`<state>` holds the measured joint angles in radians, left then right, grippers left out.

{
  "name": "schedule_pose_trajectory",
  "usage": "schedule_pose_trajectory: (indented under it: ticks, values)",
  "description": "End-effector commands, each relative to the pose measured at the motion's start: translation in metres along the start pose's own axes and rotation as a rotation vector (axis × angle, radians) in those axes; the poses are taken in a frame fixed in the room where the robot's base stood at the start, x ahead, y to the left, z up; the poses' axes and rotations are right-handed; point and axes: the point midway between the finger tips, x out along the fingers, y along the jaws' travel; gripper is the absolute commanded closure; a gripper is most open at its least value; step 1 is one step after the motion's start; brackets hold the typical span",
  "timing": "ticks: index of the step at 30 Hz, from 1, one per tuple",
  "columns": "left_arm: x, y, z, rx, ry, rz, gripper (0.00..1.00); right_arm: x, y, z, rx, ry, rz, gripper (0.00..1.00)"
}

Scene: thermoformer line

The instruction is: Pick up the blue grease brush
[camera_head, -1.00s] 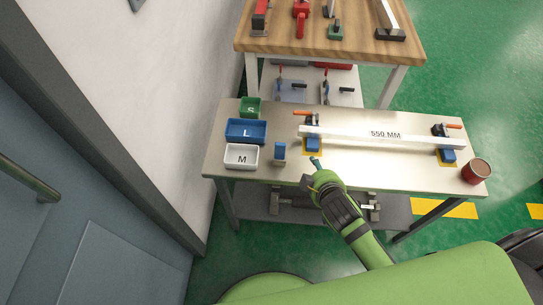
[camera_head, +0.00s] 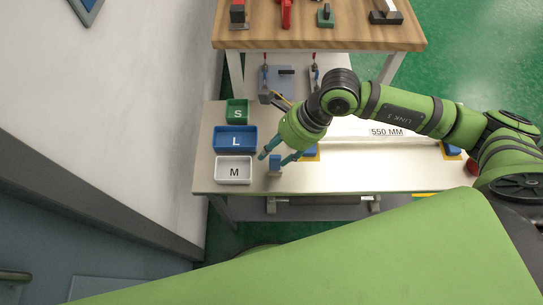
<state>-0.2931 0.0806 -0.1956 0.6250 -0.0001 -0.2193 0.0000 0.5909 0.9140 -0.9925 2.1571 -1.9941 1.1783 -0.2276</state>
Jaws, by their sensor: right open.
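A small blue object (camera_head: 275,162), which looks like the grease brush, stands on the pale bench (camera_head: 355,181) just right of the white M bin. My right gripper (camera_head: 274,158) is open and points down at it, its two teal fingers apart. In the picture, one finger lies to the left of the blue object and the other to its right. I cannot tell whether the fingers touch it or are still above it. My left gripper is not in view.
A green S bin (camera_head: 237,106), a blue L bin (camera_head: 254,130) and a white M bin (camera_head: 234,180) line the bench's left side. A white 550 MM bar (camera_head: 372,133) lies across the bench, partly hidden by my right arm. A wooden-topped table (camera_head: 345,37) stands behind.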

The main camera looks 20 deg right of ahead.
Motion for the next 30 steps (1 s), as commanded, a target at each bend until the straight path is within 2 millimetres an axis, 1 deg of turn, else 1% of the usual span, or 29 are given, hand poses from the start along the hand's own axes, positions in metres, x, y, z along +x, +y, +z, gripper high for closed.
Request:
schedule_pose_trajectory:
  ticks: [1, 4, 11, 15, 18, 22, 28, 29, 30]
  values:
    - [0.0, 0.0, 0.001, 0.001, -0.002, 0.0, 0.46, -0.004, -0.007, -0.011, -0.023, 0.052, -0.029, 0.5]
    - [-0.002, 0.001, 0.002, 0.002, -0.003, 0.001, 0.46, -0.003, -0.013, -0.022, -0.039, 0.101, -0.052, 0.5]
    - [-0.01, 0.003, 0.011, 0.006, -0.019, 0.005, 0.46, 0.02, -0.013, -0.026, -0.039, 0.105, -0.052, 0.5]
    - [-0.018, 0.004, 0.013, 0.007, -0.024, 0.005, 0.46, 0.041, -0.013, -0.029, -0.038, 0.105, -0.052, 0.5]
    - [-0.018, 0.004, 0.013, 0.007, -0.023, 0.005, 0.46, 0.055, -0.014, -0.031, -0.037, 0.103, -0.052, 0.5]
    - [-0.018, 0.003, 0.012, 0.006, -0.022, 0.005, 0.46, 0.063, -0.015, -0.032, -0.039, 0.101, -0.053, 0.5]
    - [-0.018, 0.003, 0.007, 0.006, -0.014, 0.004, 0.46, 0.064, -0.015, -0.032, -0.039, 0.101, -0.054, 0.5]
    - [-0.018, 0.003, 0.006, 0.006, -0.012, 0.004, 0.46, 0.064, -0.015, -0.032, -0.039, 0.101, -0.054, 0.58]
    - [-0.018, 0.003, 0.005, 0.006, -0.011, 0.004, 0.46, 0.064, -0.015, -0.032, -0.039, 0.101, -0.054, 0.74]
